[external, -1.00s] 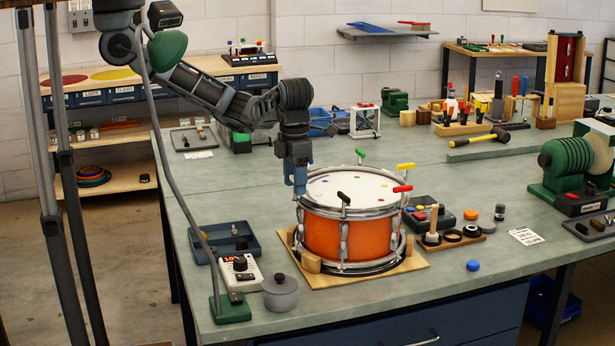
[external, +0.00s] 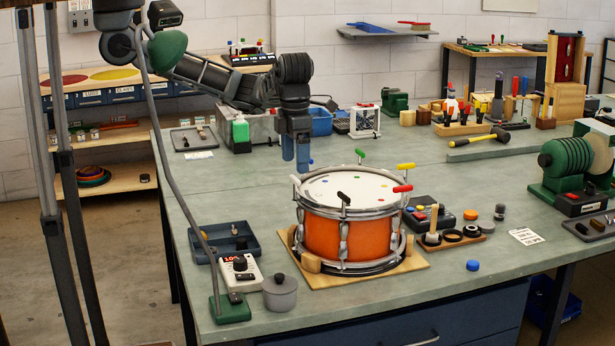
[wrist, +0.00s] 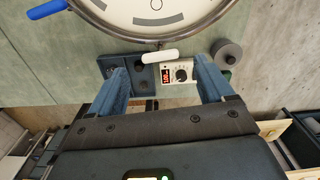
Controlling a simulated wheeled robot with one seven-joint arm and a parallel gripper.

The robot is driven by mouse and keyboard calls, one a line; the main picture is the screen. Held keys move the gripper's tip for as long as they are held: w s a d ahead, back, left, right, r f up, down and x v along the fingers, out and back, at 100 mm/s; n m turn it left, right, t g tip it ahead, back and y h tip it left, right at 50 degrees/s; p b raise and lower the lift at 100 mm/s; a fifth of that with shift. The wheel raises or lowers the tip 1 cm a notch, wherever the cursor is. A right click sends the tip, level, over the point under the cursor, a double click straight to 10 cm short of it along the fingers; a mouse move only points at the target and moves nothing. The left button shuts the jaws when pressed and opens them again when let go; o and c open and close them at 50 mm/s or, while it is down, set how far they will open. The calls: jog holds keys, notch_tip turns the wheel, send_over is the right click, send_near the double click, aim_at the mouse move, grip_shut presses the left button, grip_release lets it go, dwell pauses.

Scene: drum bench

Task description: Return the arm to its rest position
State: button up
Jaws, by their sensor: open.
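My gripper (external: 296,165) hangs pointing down above the bench, behind and slightly left of the orange drum in the external view. Its blue fingers are apart and hold nothing. In the wrist view my gripper (wrist: 165,92) shows its two fingers spread wide with nothing between them. The orange drum (external: 335,235) stands on a wooden base with a white head and coloured tension keys on the rim. Its head also shows at the top of the wrist view (wrist: 165,10). My arm reaches in from the upper left.
A lamp pole (external: 180,180) on a green foot rises at the left of the bench. A blue-grey tray (external: 222,250), a white meter (external: 240,272) and a grey lidded pot (external: 280,295) stand left of the drum. The bench's left middle is clear.

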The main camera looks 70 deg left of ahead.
jog(key=shift+r, duration=0.95)
